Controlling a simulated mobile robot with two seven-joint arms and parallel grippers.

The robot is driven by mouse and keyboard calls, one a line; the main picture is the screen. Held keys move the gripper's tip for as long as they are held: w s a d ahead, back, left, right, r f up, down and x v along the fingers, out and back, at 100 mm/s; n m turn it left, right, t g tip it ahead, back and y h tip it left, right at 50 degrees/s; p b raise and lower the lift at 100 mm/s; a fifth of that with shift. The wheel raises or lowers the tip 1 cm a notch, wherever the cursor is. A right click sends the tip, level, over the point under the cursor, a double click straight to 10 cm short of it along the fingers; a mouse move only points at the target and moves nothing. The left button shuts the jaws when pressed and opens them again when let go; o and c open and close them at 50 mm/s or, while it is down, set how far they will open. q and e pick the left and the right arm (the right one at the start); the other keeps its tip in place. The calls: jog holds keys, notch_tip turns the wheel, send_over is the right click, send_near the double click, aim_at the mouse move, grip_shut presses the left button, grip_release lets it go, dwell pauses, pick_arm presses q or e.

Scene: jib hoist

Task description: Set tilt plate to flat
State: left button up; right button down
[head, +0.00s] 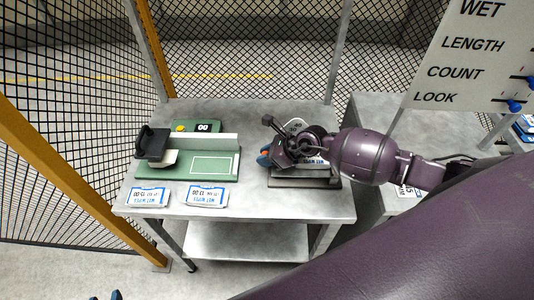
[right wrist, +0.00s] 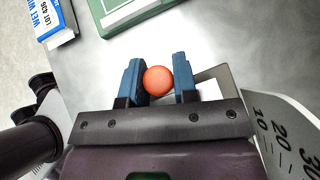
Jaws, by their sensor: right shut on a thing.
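The tilt plate device (head: 318,183) stands on the right part of the metal table, largely hidden under my right gripper and wrist. The plate's tilt and the pointer reading are hidden. Small blue tips at the bottom left edge may be my left gripper (head: 106,297); their state is unclear.
A green fixture (head: 214,166) with a black block (head: 152,143) stands left on the table (head: 265,205). Two labelled packs (head: 147,196) (head: 206,197) lie at the front edge. A sign board (head: 462,60) stands at the right; mesh fencing is behind and left.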

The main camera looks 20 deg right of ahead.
jog(key=c, duration=0.9)
grip_release()
jog(key=shift+f, duration=0.2)
pick_arm(q)
jog(key=shift+s+f, duration=0.1)
jog(key=shift+s, duration=0.15)
pick_arm(e)
jog(key=shift+r, duration=0.1)
pick_arm(q)
jog(key=shift+w+r, duration=0.3)
pick_arm(e)
jog(key=v, duration=1)
jog(key=shift+s+d+r, duration=0.15)
jog(key=shift+s+r, duration=0.1)
pick_arm(q)
jog(key=shift+s+f, duration=0.1)
jog(key=shift+s, duration=0.1)
